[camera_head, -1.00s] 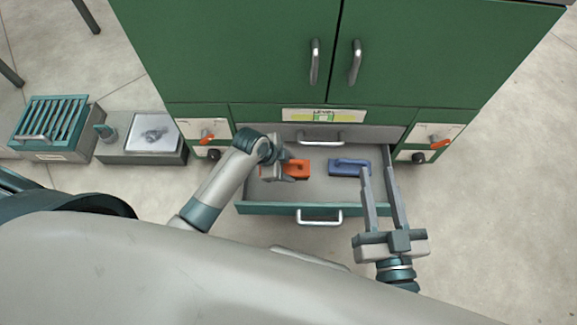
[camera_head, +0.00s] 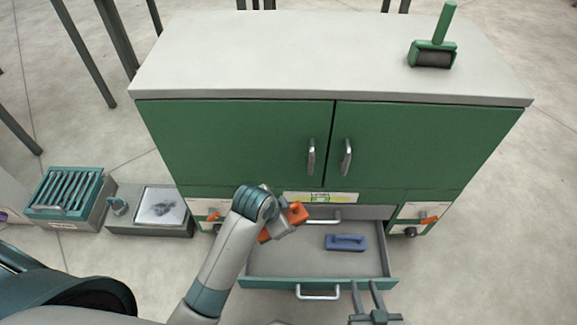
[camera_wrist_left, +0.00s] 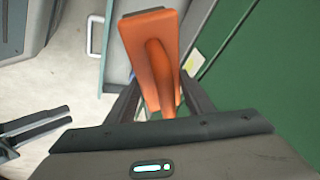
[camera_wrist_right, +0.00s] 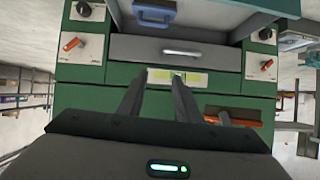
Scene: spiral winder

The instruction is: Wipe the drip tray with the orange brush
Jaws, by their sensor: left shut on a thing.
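The orange brush (camera_head: 298,212) is in my left gripper (camera_head: 284,222), held above the open drawer. In the left wrist view the brush (camera_wrist_left: 148,45) fills the space between the fingers (camera_wrist_left: 160,98), its handle between them. A grey box with a pale, dark-smudged top, which looks like the drip tray (camera_head: 160,205), stands on the floor left of the cabinet. My left gripper is well to the right of it. My right gripper (camera_head: 367,284) is open and empty at the drawer's front right corner; its parted fingers also show in the right wrist view (camera_wrist_right: 158,75).
A teal slatted box (camera_head: 68,192) stands left of the tray. Bare floor lies right of the cabinet.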

